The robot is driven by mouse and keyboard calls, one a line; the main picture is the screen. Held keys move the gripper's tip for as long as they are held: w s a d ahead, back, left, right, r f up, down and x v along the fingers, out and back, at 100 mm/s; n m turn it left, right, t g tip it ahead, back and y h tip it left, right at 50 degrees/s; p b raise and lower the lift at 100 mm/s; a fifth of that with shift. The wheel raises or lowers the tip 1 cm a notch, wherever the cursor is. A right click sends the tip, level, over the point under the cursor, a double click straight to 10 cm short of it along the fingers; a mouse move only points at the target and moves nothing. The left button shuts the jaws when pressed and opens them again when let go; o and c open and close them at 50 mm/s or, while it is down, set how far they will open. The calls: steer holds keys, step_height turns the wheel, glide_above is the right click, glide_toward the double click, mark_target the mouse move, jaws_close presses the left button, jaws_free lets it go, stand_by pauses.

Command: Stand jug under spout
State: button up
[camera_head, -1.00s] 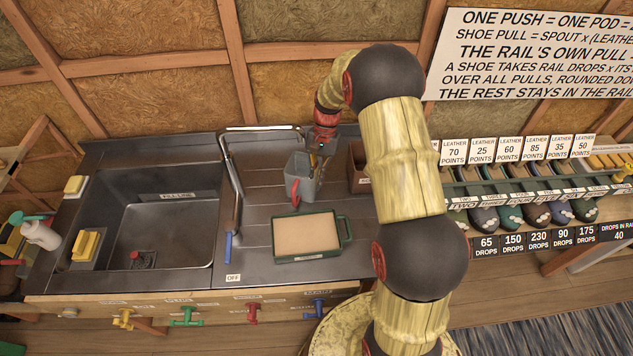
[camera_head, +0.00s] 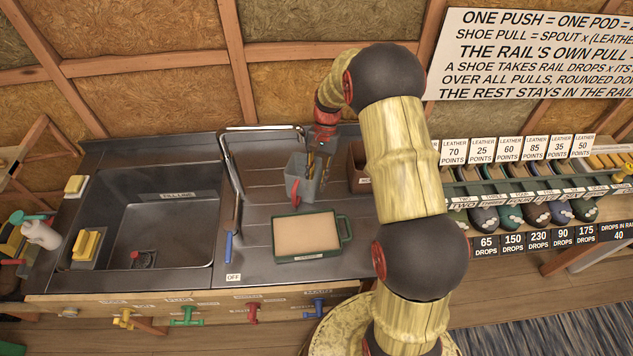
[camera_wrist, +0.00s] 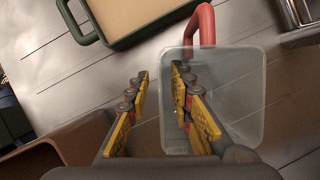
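The jug (camera_head: 303,177) is a grey, translucent, square-mouthed vessel with a red handle. It stands on the drainboard behind the green-rimmed tray. My gripper (camera_head: 318,166) points down at the jug's mouth. In the wrist view, my gripper (camera_wrist: 163,105) has its fingers apart, on either side of the near wall of the jug (camera_wrist: 235,95). One finger overlaps the mouth and the other is outside; contact cannot be told. A bent metal pipe (camera_head: 228,165), apparently the spout, runs left of the jug; its outlet is unclear.
The green-rimmed tray (camera_head: 341,237) lies in front of the jug. A brown box (camera_head: 358,178) stands close on its right. The sink (camera_head: 160,220) is at left, and labelled coloured taps (camera_head: 253,312) line the front edge. Drainboard between pipe and jug is clear.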

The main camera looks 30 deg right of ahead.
steer(key=p+v, duration=0.2)
steer(key=v, duration=0.9)
steer(key=shift+r, duration=0.3)
steer(key=shift+w, duration=0.1)
